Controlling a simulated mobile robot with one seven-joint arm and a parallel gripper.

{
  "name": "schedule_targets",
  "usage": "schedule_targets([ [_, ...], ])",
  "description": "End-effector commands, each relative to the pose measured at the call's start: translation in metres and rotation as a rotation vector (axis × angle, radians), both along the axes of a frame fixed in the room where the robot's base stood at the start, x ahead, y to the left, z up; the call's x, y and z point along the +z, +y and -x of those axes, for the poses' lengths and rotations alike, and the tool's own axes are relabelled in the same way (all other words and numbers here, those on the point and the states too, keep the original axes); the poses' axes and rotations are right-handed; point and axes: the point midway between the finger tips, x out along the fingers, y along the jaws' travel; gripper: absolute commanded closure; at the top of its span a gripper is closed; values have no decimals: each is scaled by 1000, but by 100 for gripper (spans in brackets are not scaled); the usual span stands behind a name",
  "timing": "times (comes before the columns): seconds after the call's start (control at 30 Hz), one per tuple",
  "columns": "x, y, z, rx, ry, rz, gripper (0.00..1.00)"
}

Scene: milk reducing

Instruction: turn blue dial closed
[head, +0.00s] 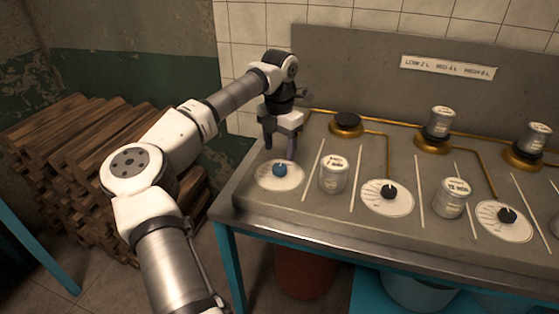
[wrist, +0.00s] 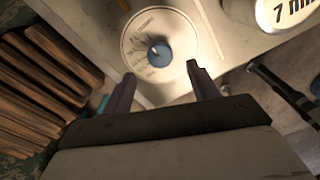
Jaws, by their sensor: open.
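The blue dial (head: 280,170) sits on a round white marked plate (head: 268,184) at the left end of the counter. In the wrist view the blue dial (wrist: 160,54) shows near the top middle on its white plate (wrist: 181,24). My gripper (head: 281,150) is open above and just behind the dial, fingers pointing down. In the wrist view my gripper (wrist: 158,82) has its two fingers spread, with the dial lying beyond the tips, roughly between them. Nothing is held, and I see no contact with the dial.
A labelled metal can (head: 334,175) stands just right of the blue dial. Black dials (head: 388,192) on white plates, more cans (head: 452,197) and burners (head: 346,122) are farther right. Stacked wood (head: 80,150) lies on the floor at left. The counter's left front corner is clear.

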Motion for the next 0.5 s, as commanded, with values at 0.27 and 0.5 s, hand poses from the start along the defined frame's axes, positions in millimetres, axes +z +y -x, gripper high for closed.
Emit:
schedule_targets([
  [0.27, 60, 0, 0, 0, -2, -1, 41],
  [0.5, 82, 0, 0, 0, -1, -1, 41],
])
